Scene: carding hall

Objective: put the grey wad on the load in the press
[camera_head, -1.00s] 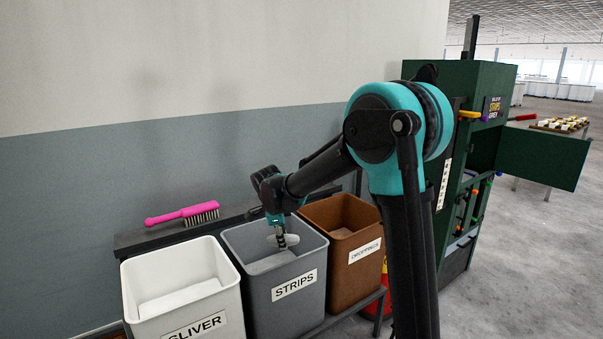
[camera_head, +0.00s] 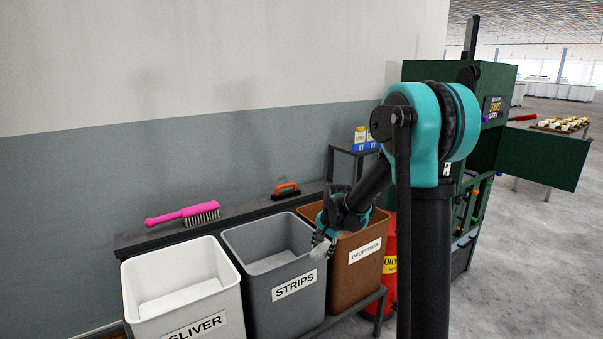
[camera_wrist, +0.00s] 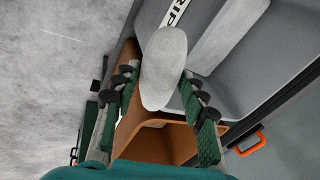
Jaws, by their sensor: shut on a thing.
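The grey wad (camera_wrist: 164,68) is a pale, smooth oval lump held between the fingers in the wrist view. It also shows as a small pale shape (camera_head: 320,250) in the head view. My gripper (camera_head: 325,240) is shut on it, above the front edge between the grey STRIPS bin and the brown bin. In the wrist view my gripper (camera_wrist: 160,90) has green fingers on both sides of the wad. The press (camera_head: 462,150) is a dark green cabinet at the right with its door (camera_head: 540,157) swung open. My arm hides part of the press, and the load is not visible.
The white SLIVER bin (camera_head: 178,290), grey STRIPS bin (camera_head: 285,300) and brown DROPPINGS bin (camera_head: 352,285) stand in a row. A pink brush (camera_head: 183,215) and orange-handled tool (camera_head: 286,190) lie behind. A red container (camera_head: 389,270) stands right of the bins.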

